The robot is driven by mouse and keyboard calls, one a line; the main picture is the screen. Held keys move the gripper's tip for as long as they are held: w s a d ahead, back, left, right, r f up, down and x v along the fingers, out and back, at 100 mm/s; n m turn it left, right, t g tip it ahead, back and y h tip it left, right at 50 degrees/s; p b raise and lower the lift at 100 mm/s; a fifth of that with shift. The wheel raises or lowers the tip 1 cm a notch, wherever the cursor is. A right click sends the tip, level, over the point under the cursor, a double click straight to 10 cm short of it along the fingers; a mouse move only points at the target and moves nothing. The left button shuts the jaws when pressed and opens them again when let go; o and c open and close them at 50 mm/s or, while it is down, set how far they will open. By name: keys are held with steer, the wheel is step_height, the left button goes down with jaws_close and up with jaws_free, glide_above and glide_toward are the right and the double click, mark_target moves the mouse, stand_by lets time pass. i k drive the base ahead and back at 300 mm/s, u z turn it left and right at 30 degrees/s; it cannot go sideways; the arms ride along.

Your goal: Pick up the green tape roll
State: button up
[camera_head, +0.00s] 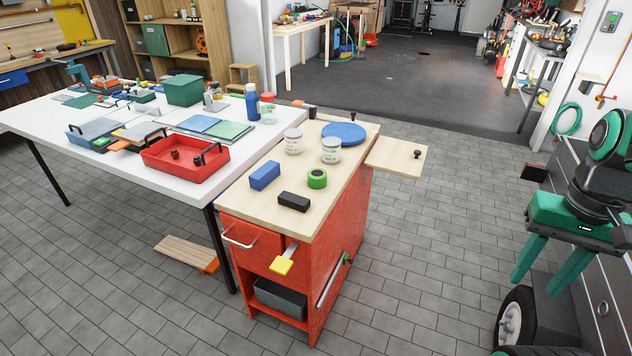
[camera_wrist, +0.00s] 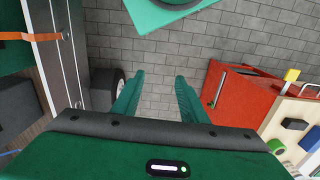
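The green tape roll (camera_head: 317,178) lies on the wooden top of the red cabinet (camera_head: 300,215), right of a blue block and behind a black block. It also shows at the lower right of the wrist view (camera_wrist: 276,146). My gripper (camera_head: 525,262) is at the right of the head view, over the floor and well apart from the cabinet. In the wrist view its two green fingers (camera_wrist: 154,88) stand apart with only floor between them, so it is open and empty.
Near the roll are a blue block (camera_head: 265,175), a black block (camera_head: 294,201), two white cans (camera_head: 331,150) and a blue disc (camera_head: 344,133). A white table (camera_head: 60,122) adjoins the cabinet's left. The floor between cabinet and gripper is clear.

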mark_target(317, 176)
steer(key=z, duration=1.85)
steer(key=k, duration=0.85)
steer(key=u, duration=2)
steer(key=i, duration=1)
